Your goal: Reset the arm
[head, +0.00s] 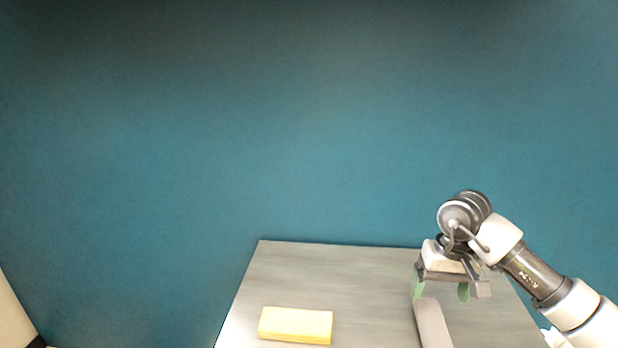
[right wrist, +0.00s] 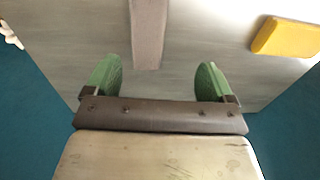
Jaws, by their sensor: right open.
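My right gripper (head: 440,290) hangs over the right side of the grey table (head: 370,270) in the head view, pointing down. In the right wrist view its two green fingers (right wrist: 158,80) are spread apart with nothing between them. A brownish-grey bar (head: 432,325) lies on the table just in front of the gripper; in the right wrist view the bar (right wrist: 148,30) lies ahead of the fingers, apart from them. My left gripper is not in view.
A yellow block (head: 295,325) lies on the table left of the gripper; it also shows in the right wrist view (right wrist: 285,37). The table between block and bar is clear. A teal wall (head: 250,130) stands behind the table.

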